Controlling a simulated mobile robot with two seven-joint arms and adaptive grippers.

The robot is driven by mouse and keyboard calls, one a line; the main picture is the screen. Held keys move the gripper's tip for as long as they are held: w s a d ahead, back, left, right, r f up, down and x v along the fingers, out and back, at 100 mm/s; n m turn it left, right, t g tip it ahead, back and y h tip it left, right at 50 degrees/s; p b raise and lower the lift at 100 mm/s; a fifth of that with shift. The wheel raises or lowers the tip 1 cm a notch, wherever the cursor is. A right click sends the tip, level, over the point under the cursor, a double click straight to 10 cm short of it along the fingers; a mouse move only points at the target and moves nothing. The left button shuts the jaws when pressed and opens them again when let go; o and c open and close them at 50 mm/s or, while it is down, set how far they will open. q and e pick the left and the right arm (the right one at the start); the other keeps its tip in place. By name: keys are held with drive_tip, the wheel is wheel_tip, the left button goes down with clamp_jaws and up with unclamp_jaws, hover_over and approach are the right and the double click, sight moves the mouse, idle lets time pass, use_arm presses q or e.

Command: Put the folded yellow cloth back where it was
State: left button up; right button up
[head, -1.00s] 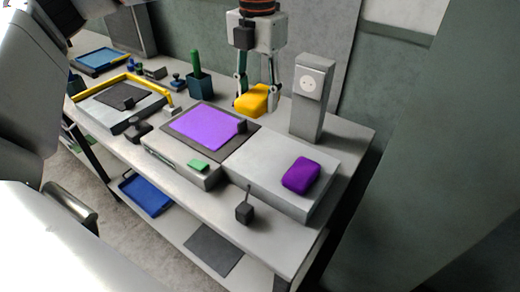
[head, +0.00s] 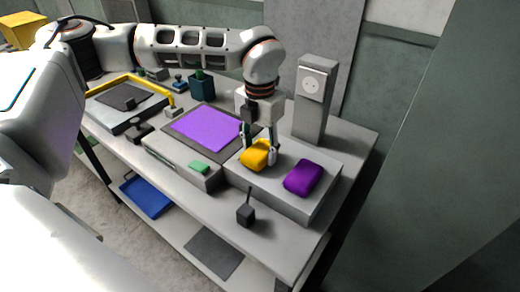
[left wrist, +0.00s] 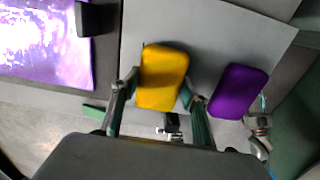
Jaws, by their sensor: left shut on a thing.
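The folded yellow cloth (head: 256,154) is between the fingers of my left gripper (head: 258,157), which is shut on it. They are at the grey raised block (head: 310,208), over its left part, beside the folded purple cloth (head: 303,178). In the left wrist view the yellow cloth (left wrist: 162,77) sits between the two fingertips (left wrist: 158,90), with the purple cloth (left wrist: 238,91) to its right, apart from it. I cannot tell whether the yellow cloth touches the block's top. My right gripper is not in view.
Left of the block is a dark plate with a shiny purple sheet (head: 203,128) and a green piece (head: 200,167). A grey post with a dial (head: 313,98) stands behind. A small dark box with a stick (head: 246,213) stands in front. A yellow-framed tray (head: 125,104) is farther left.

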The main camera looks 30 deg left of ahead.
sight(260, 150)
use_arm(q)
drive_tip(key=shift+f, duration=0.15)
drive_tip(key=o, duration=1)
wheel_tip(260, 150, up, 12)
drive_tip(key=shift+r, duration=0.1)
drive_tip(key=shift+s, duration=0.1)
idle(0.5)
